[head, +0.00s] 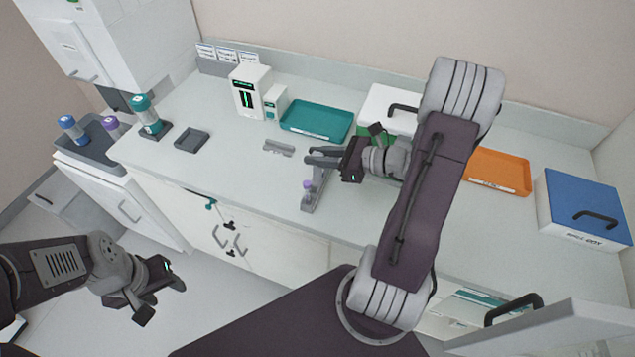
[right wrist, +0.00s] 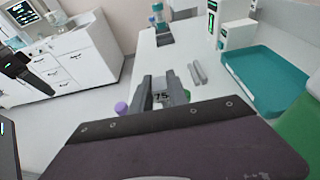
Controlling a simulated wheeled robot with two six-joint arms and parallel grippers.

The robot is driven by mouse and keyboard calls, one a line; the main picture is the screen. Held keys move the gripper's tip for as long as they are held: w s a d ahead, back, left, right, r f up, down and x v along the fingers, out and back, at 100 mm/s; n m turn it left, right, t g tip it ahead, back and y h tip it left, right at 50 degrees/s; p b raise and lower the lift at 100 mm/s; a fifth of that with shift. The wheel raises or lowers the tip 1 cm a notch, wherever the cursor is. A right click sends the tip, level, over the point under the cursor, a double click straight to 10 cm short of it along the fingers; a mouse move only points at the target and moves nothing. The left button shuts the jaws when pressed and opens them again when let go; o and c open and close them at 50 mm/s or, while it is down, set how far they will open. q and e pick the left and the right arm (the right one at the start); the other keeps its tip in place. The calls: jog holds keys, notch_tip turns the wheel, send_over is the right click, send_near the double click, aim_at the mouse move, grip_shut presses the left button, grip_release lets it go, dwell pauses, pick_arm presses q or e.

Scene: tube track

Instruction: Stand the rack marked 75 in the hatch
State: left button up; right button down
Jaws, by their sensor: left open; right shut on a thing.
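My right gripper (head: 322,161) is shut on a grey rack (head: 317,187) over the front part of the counter. The rack's dark label reads 75 in the right wrist view (right wrist: 161,97), between the fingers (right wrist: 162,84). A purple cap (head: 307,184) shows at the rack's side, and also in the right wrist view (right wrist: 120,107). I cannot tell whether the rack touches the counter. My left gripper (head: 160,284) is open and empty, low over the floor at the left. A white wall cabinet (head: 72,45) with a handled door stands at the upper left; I cannot tell if it is the hatch.
A second grey rack (head: 279,147) lies on the counter (head: 240,160) just left of my right gripper. Behind are a teal tray (head: 316,121) and a white device (head: 249,92). A dark square tray (head: 191,139) and teal-capped bottle (head: 146,116) stand left. Orange tray (head: 499,172) and blue box (head: 583,208) are right.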

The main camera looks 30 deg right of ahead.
jog(key=shift+r, duration=0.5)
notch_tip(320, 180, up, 3)
jog(key=shift+s+d+r, duration=0.1)
jog(key=shift+s+r, duration=0.05)
jog(key=shift+r, duration=0.05)
jog(key=s+d+r+p, duration=0.1)
jog(key=s+d+r, duration=0.4)
jog(key=s, duration=0.5)
jog(key=shift+r, duration=0.8)
jog(key=shift+s, duration=0.1)
